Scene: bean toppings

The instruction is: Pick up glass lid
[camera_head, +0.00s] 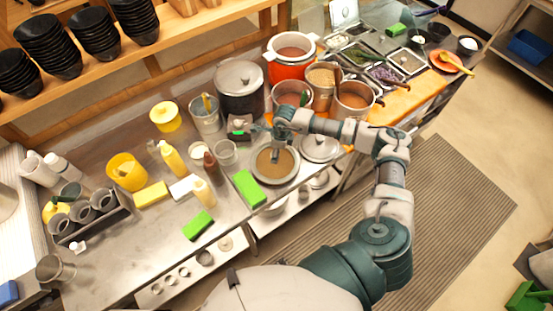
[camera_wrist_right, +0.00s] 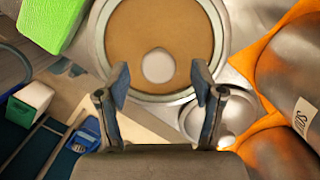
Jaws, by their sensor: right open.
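The glass lid (camera_wrist_right: 122,45) is round with a pale rim and a pale round knob (camera_wrist_right: 158,66) at its centre. Brown contents show through it. In the head view the lid (camera_head: 262,176) lies level on the steel counter's front part; the pot beneath is mostly hidden. My right gripper (camera_wrist_right: 160,84) is open and empty, with one finger to each side and a little below the knob in the wrist view. In the head view the right gripper (camera_head: 276,152) hangs over the lid's middle. I cannot tell its exact height above the knob. My left gripper is not in view.
A green block (camera_head: 247,188) lies left of the lid. A metal lid (camera_head: 319,148) stands close on its right. Behind are a large dark pot (camera_head: 240,86) and several metal pots, including one with red-brown contents (camera_head: 355,95). Sauce bottles (camera_head: 204,192) stand to the left.

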